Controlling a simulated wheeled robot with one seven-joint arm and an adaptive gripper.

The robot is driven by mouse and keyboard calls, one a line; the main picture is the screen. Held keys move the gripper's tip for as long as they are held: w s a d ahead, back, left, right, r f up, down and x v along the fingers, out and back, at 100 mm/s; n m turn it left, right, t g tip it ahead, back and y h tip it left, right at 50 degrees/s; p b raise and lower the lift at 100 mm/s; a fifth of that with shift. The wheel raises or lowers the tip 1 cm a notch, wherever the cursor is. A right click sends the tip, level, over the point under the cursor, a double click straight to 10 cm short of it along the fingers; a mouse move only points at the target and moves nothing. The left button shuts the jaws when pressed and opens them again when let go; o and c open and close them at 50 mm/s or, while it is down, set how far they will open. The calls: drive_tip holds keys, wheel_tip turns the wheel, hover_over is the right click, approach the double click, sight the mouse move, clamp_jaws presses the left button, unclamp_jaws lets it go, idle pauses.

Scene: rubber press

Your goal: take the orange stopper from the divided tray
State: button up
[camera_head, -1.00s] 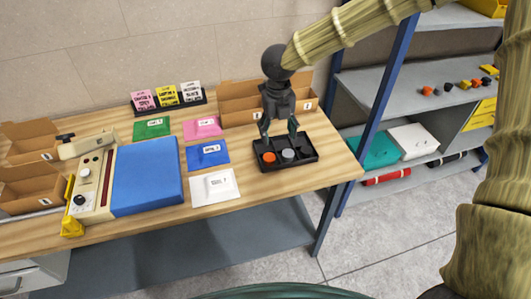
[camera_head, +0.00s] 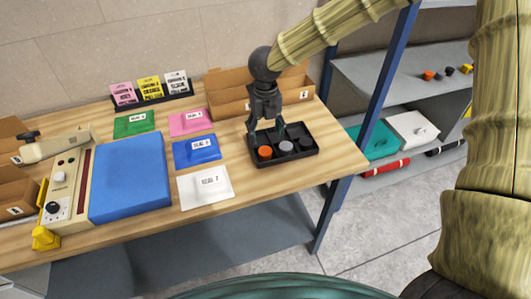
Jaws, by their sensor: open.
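The black divided tray (camera_head: 291,160) lies on the wooden table near its right end. The orange stopper (camera_head: 265,152) sits in the left compartment. A grey stopper (camera_head: 286,147) sits in the middle one and a black stopper (camera_head: 305,144) in the right one. My gripper (camera_head: 265,137) points down over the tray's left part, open, its fingers just above and behind the orange stopper. Nothing shows between the fingers. I cannot tell the exact height gap or whether a finger touches the tray.
White (camera_head: 206,187), blue (camera_head: 197,151), pink (camera_head: 191,122) and green (camera_head: 134,123) labelled pieces lie left of the tray. A blue-topped press (camera_head: 130,178) stands further left. A cardboard bin (camera_head: 228,103) stands behind the tray. The shelf rack's blue post (camera_head: 388,85) rises at the right.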

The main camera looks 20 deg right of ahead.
sight(266, 151)
wheel_tip(266, 151, down, 2)
drive_tip(key=shift+w+f, duration=0.1)
drive_tip(key=shift+w, duration=0.05)
drive_tip(key=shift+f+p, duration=0.75)
drive_tip(key=shift+f, duration=0.1)
drive_tip(key=shift+f+p, duration=0.7)
drive_tip(key=shift+f, duration=1.3)
drive_tip(key=shift+s+a, duration=0.1)
drive_tip(key=shift+s, duration=0.1)
drive_tip(key=c, duration=1)
drive_tip(key=shift+s, duration=0.1)
drive_tip(key=shift+c, duration=0.7)
